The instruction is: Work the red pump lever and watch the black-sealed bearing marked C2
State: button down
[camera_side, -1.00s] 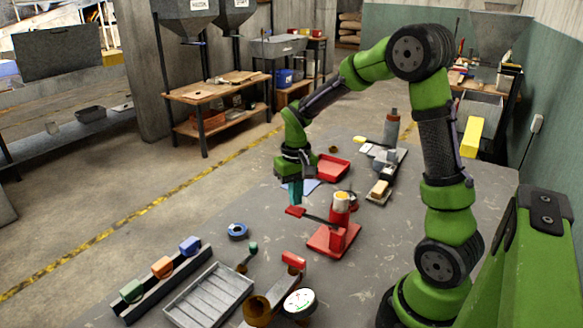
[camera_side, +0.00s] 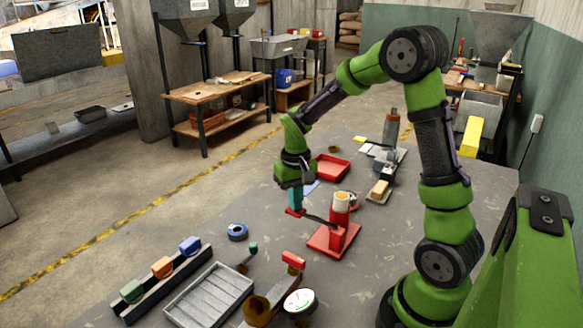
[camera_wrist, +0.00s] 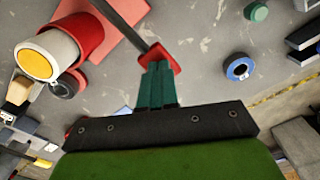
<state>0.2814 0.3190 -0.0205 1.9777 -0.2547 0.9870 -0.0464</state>
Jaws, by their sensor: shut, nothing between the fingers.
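The red pump (camera_side: 340,215) stands on a red base plate (camera_side: 326,241), with a white and yellow top. Its lever, a dark bar with a red end pad (camera_side: 294,212), reaches left from it. My gripper (camera_side: 295,207) is shut and empty, teal fingers pointing down at the pad. In the wrist view my fingertips (camera_wrist: 157,68) overlap the red pad (camera_wrist: 173,60); whether they touch is hard to tell. A dark-ringed round part (camera_wrist: 65,84) sits beside the pump, and a blue ring (camera_wrist: 238,68) lies apart. No C2 marking is readable on either.
A grey slotted tray (camera_side: 208,295), a rack with colored blocks (camera_side: 162,280), a round dial (camera_side: 299,302) and a small red-topped piece (camera_side: 293,260) are in front. A red tray (camera_side: 331,167) lies behind the gripper. The table left of the pump is mostly clear.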

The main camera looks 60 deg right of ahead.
jog(key=shift+f, duration=1.5)
jog(key=shift+r, duration=3.85)
jog(key=s+a+r+n+t, duration=0.1)
jog(key=s+a+r+t, duration=0.3)
jog(key=a+r, duration=0.5)
jog(key=s+a+r+n+t+y, duration=0.1)
jog(key=s+a+r+t+y, duration=0.1)
jog(key=s+a, duration=0.3)
jog(key=s+t, duration=0.1)
jog(key=s, duration=0.2)
jog(key=shift+a, duration=0.15)
